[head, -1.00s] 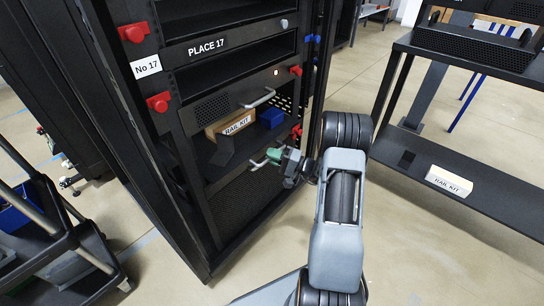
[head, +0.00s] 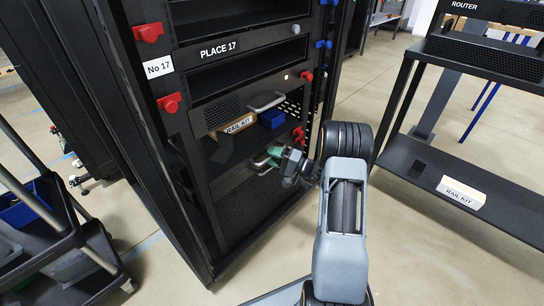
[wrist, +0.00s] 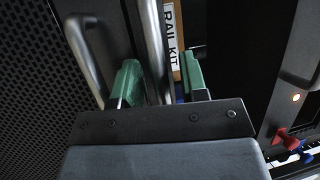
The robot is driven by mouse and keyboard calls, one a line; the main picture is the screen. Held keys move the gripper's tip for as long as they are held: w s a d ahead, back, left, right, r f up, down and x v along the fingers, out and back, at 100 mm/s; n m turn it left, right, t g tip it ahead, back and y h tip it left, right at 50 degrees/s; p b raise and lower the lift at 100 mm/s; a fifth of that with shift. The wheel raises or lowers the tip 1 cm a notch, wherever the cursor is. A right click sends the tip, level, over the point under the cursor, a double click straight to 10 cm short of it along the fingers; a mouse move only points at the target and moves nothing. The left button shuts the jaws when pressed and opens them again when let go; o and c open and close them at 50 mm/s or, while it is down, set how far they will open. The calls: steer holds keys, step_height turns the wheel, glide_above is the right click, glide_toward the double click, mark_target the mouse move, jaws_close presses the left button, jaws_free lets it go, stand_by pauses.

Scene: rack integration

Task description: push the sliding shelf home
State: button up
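The sliding shelf (head: 226,187) sits low in the black rack, below a perforated unit with its own handle. A box labelled RAIL KIT (head: 238,123) and a blue bin (head: 271,119) show in the bay above its front. A metal handle (head: 259,163) is at the shelf's front. My gripper (head: 274,157) is at this handle. In the wrist view, its green fingers (wrist: 160,82) are apart, with a metal bar (wrist: 154,45) between them. Contact with the bar is hard to judge. How far the shelf still stands out is unclear.
The rack (head: 160,150) has red latches (head: 170,103) on its left post and an upper handle (head: 266,102) above my gripper. A cart (head: 75,245) stands left. Floor is clear between rack and table.

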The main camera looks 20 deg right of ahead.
steer(key=p+v, duration=0.2)
steer(key=v, duration=1.1)
steer(key=shift+s+d, duration=0.2)
steer(key=shift+d, duration=0.05)
steer(key=shift+f, duration=0.15)
